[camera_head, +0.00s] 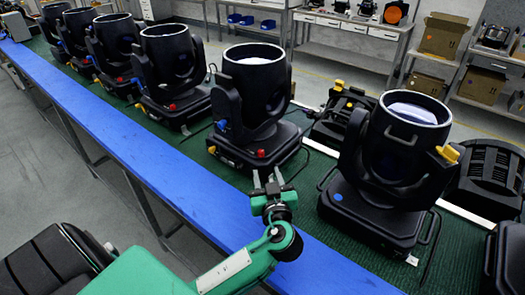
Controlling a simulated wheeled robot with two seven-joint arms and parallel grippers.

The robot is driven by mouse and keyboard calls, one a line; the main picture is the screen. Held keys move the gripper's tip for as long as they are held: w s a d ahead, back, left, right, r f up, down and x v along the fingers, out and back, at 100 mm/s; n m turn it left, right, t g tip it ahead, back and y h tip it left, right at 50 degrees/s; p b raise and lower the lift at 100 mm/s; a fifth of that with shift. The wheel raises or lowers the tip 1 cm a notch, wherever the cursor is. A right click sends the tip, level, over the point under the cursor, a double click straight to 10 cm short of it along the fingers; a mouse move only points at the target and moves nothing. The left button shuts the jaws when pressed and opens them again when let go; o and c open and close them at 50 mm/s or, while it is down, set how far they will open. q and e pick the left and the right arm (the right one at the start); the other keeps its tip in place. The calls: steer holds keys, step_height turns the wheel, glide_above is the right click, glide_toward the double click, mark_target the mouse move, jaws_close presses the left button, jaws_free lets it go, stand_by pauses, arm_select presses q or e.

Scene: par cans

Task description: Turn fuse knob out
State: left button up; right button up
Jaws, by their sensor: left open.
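A black par can (255,95) with a white-rimmed top stands upright on its base in the middle of the row. On its base front are a small red knob (261,153) and a yellow knob (212,150); a blue knob (222,124) is on its left side. I cannot tell which one is the fuse knob. My left gripper (267,178) is open with its fingers pointing at the base, just in front of and below the red knob. Nothing shows between the fingers, and contact cannot be made out. My right gripper is not in view.
The cans stand on a long green-topped table with a blue front edge (150,150). A second par can (395,165) stands close on the right; another (170,70) is on the left. Shelves with cardboard boxes (442,35) are behind. The blue edge strip is clear.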

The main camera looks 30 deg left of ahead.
mark_target(261, 154)
arm_select(q)
steer(key=p+x, duration=0.2)
steer(key=x, duration=0.6)
steer(key=shift+s+r+p, duration=0.1)
steer(key=shift+p, duration=0.25)
steer(key=shift+w+a, duration=0.35)
